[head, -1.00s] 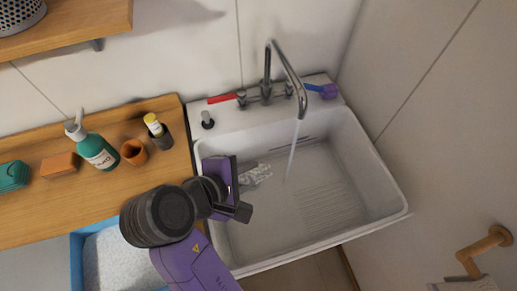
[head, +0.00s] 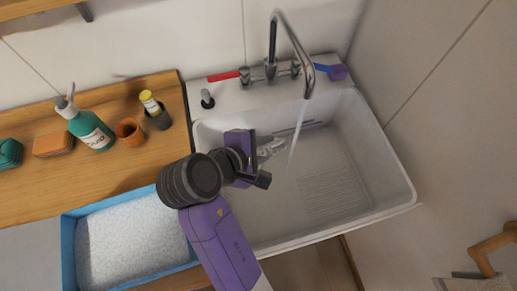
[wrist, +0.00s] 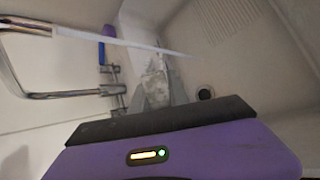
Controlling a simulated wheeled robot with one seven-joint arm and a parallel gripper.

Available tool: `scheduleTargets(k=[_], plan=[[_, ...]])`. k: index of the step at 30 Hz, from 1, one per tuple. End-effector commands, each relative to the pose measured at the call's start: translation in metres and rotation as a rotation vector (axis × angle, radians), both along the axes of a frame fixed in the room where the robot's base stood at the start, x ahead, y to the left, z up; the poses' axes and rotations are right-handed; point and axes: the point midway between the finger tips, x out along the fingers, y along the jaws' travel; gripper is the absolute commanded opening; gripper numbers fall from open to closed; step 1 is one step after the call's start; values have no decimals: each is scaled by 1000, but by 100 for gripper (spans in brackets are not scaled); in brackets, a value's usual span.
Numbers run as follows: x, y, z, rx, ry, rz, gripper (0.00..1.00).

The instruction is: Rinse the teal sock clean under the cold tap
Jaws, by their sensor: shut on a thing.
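My gripper (head: 254,158) is shut on the sock (head: 270,148) over the left part of the sink. The sock looks grey with white, foam-like patches, and little teal shows. In the wrist view the sock (wrist: 157,88) sticks out beyond the dark jaw edge (wrist: 160,122). The tap (head: 294,50) is running. Its water stream (head: 297,132) falls just right of the sock in the head view. In the wrist view the stream (wrist: 125,45) crosses near the sock's far end; I cannot tell whether they touch. The tap has a red handle (head: 223,76) and a blue handle (head: 330,71).
The white sink (head: 405,185) has a ribbed floor and a drain (wrist: 205,93). On the wooden counter (head: 95,180) stand a green pump bottle (head: 90,130), an orange cup (head: 130,131), a yellow-capped bottle (head: 150,103) and an orange block (head: 53,143). A blue tray (head: 68,245) sits below.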

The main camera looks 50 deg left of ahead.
Motion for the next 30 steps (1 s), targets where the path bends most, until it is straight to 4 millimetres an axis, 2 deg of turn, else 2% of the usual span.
scheduleTargets(k=[18,30], plan=[[54,11,-14,1,-2,0,0],[86,17,-16,0,-1,0,0]])
